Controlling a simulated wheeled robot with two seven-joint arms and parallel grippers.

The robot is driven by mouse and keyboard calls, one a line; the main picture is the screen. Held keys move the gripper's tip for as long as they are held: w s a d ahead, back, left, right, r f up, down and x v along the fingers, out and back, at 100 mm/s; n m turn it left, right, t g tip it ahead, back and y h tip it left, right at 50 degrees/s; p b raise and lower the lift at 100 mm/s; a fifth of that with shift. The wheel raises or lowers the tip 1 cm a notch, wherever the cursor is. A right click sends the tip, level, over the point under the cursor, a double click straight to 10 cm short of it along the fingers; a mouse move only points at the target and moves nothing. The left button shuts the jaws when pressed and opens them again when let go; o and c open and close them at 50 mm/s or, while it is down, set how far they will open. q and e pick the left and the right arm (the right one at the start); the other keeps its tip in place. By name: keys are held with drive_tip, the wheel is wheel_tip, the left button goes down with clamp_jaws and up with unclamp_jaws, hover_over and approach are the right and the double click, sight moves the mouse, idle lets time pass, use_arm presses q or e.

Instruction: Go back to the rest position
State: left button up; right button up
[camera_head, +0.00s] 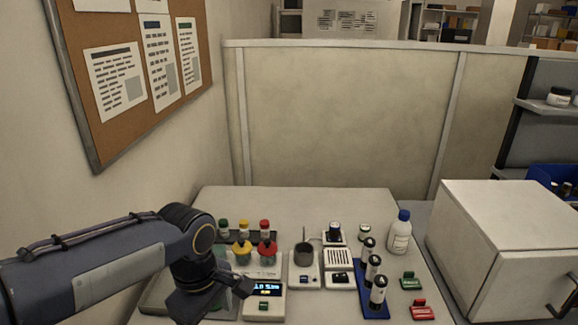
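My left arm comes in from the left, and its dark gripper (208,297) hangs over the front left of the white table (290,199). The gripper points down and away from me, and its fingertips are not clear, so I cannot tell whether it is open or shut. A greenish see-through thing shows partly behind it. A small device with a lit display (264,291) stands just right of the gripper. My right gripper is not in view.
A rack (267,236) holds green, yellow and red capped items. Right of it are a dark cup on a white device (303,257), a blue tray (367,301) with black-and-white cylinders, a blue-capped bottle (400,236) and a large white box (500,245). The table's back strip is clear.

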use_arm(q)
drive_tip(key=s+a+f+m+t+h, duration=0.2)
drive_tip(key=s+a+m+t, duration=0.3)
drive_tip(key=s+m, duration=0.6)
drive_tip(key=shift+s+a+t+h, duration=0.3)
drive_tip(key=shift+s+a+h, duration=0.45)
drive_tip(key=shift+a, duration=0.2)
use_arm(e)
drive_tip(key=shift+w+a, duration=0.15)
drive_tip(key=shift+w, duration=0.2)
